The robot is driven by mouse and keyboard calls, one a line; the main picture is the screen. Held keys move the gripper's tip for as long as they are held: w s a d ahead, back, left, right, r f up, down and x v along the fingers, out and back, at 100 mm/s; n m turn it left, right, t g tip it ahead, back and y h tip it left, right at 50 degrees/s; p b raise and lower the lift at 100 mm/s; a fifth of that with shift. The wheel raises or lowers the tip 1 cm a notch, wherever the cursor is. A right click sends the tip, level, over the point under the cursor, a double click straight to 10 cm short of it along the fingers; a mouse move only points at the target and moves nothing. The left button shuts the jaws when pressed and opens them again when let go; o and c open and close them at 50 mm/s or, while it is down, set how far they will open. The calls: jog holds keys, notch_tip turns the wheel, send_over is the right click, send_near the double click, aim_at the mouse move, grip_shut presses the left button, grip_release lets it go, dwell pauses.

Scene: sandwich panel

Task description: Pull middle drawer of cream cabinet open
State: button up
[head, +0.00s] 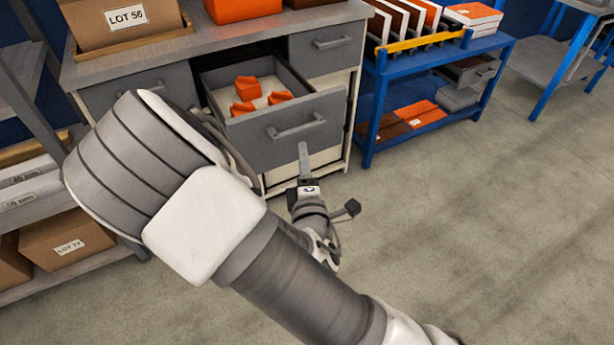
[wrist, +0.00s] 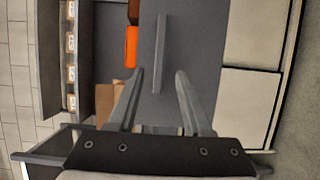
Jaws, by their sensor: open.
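The cream cabinet (head: 353,115) has a grey top and grey drawer fronts. Its middle drawer (head: 255,143) stands out from the cabinet, with its inside and several orange pieces (head: 246,88) showing. The drawer's grey bar handle (head: 297,127) is on its front. My gripper (head: 304,150) is at the front, just below the handle in the head view. In the wrist view my gripper (wrist: 160,72) is open, its fingers on either side of the handle (wrist: 161,50). I cannot tell whether a finger touches it. My arm hides the cabinet's lower left part.
A blue rack (head: 372,125) stands right of the cabinet. A shelf with boxes (head: 66,243) is at the left. An orange bin (head: 240,8) and a cardboard box labelled LOT 56 (head: 120,20) are on the cabinet top. The floor (head: 480,220) at the right is clear.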

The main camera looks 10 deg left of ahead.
jog(key=p+v, duration=0.7)
jog(key=shift+p, duration=0.4)
jog(key=shift+s, duration=0.15)
jog(key=shift+r, duration=0.1)
